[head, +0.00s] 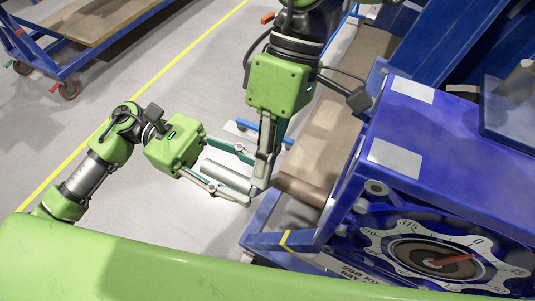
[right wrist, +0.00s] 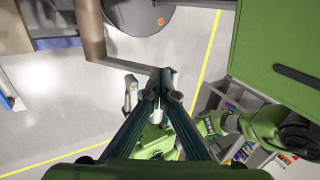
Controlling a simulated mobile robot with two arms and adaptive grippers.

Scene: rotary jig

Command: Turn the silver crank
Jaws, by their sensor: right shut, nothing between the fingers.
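The silver crank's handle (head: 227,176) is a grey cylinder left of the blue jig. It lies between the spread fingers of my left gripper (head: 250,181), which looks open, with gaps visible beside the handle. A brown shaft (head: 302,190) runs from the handle side toward the jig. It also shows in the right wrist view (right wrist: 93,28), with a thin grey crank arm (right wrist: 125,66) and the handle (right wrist: 130,97). My right gripper (head: 262,183) points down, shut and empty, in front of the crank's joint and hides part of it. Its closed fingertips show in the right wrist view (right wrist: 164,82).
The blue jig housing (head: 440,140) stands on the right, with a numbered dial (head: 400,247) and a red pointer (head: 455,260) near 0. A blue cart (head: 60,55) stands at the far left. Open grey floor with a yellow line lies between.

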